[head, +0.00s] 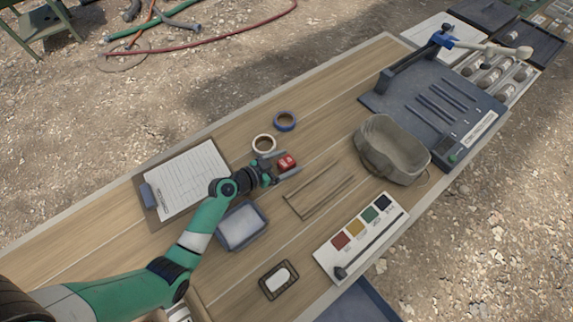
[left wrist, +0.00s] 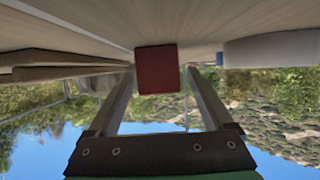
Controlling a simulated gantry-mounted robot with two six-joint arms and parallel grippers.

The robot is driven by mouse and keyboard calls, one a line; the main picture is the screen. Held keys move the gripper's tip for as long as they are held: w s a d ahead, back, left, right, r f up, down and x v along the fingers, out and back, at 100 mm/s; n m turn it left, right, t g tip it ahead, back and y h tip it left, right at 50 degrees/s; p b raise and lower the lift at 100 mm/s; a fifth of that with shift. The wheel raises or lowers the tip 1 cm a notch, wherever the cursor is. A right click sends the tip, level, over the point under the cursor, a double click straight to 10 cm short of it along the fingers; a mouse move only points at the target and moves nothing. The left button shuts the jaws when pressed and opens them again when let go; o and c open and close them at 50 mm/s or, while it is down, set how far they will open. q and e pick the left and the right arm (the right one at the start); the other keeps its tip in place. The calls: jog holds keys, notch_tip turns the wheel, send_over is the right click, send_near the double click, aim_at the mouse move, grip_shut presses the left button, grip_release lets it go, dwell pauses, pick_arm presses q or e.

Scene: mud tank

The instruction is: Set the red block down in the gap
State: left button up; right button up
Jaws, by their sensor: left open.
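The red block (head: 287,162) is on the wooden table, right of the white tape roll (head: 264,143). My left gripper (head: 291,163) is open, low over the table, with a finger on each side of the block. The left wrist view is upside down, with the table at the top. There the red block (left wrist: 157,70) shows between the tips of the open fingers, against the wood. Clear space shows beside the block toward each finger. I cannot tell which space is the gap. My right gripper is not in view.
A blue tape roll (head: 285,121) lies behind the white one. Thin wooden rods (head: 320,192) lie to the right, near a grey-green basin (head: 392,150). A clipboard (head: 185,178) and a small tray (head: 242,226) flank my left forearm. A colour card (head: 362,238) lies near the front edge.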

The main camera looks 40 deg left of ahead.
aim_at(288, 163)
pick_arm(q)
jog(key=shift+c, duration=0.2)
grip_shut()
jog(key=shift+r, duration=0.1)
jog(key=shift+r, duration=0.25)
jog(key=r+p, duration=0.1)
jog(key=r, duration=0.1)
jog(key=r+p, duration=0.1)
jog(key=r, duration=0.1)
jog(key=shift+d+p, duration=0.3)
jog(key=shift+d, duration=0.1)
jog(key=w+d+r+p, duration=0.2)
jog(key=d+r+p, duration=0.3)
jog(key=d, duration=0.8)
notch_tip(288, 163, up, 3)
jog(key=shift+r, duration=0.2)
